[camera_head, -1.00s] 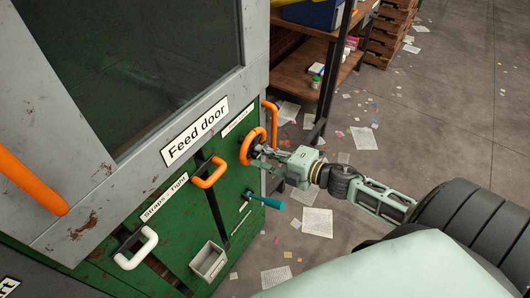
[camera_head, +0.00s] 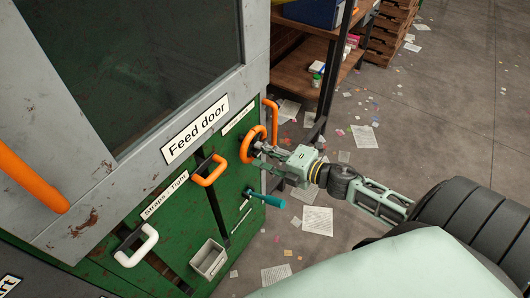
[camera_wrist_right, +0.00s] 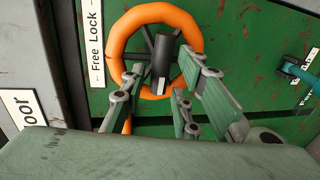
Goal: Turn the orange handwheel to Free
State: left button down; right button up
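The orange handwheel (camera_head: 246,147) is mounted on the green panel, under the feed door. It also shows in the right wrist view (camera_wrist_right: 118,38), with dark spokes and a dark hub knob (camera_wrist_right: 161,62). A white "Free Lock" label with arrows (camera_wrist_right: 96,45) is left of the wheel there. My right gripper (camera_head: 262,158) is at the wheel with its fingers spread. In the wrist view the fingers (camera_wrist_right: 165,88) appear on either side of the knob, with gaps; I cannot tell whether they touch the wheel. My left gripper is not in view.
An orange handle (camera_head: 209,172) and a white handle (camera_head: 137,246) with a "Straps Tight" label are on the panel left of the wheel. A teal-handled lever (camera_head: 273,201) is below my right gripper. A grey bin (camera_head: 209,260) is lower down. A shelf (camera_head: 305,70) stands behind.

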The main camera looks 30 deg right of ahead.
jog(key=shift+o, duration=0.3)
jog(key=v, duration=1.2)
dwell(0.3)
jog(key=s+d+f+m+g+h, duration=0.2)
jog(key=s+f+m, duration=0.15)
jog(key=f, duration=0.65)
jog(key=s+d+f+m+g+h, duration=0.1)
jog(key=s+d+f+m+h, duration=0.3)
jog(key=f, duration=0.6)
jog(key=s+a+f+m+g+h, duration=0.1)
jog(key=s+f+m+g, duration=0.15)
jog(key=f+m, duration=0.55)
jog(key=s+a+f+m+g, duration=0.2)
jog(key=s+a+f+g, duration=0.2)
jog(key=s+a+f, duration=0.4)
jog(key=s+a+f+m+g+y, duration=0.1)
jog(key=s+a+f+g, duration=0.3)
jog(key=s+a+f, duration=0.5)
jog(key=s+f+m, duration=0.1)
jog(key=s+f, duration=0.3)
jog(key=s, duration=0.1)
jog(key=shift+s+a+m, duration=0.15)
jog(key=shift+a+m, duration=0.1)
jog(key=shift+m, duration=0.1)
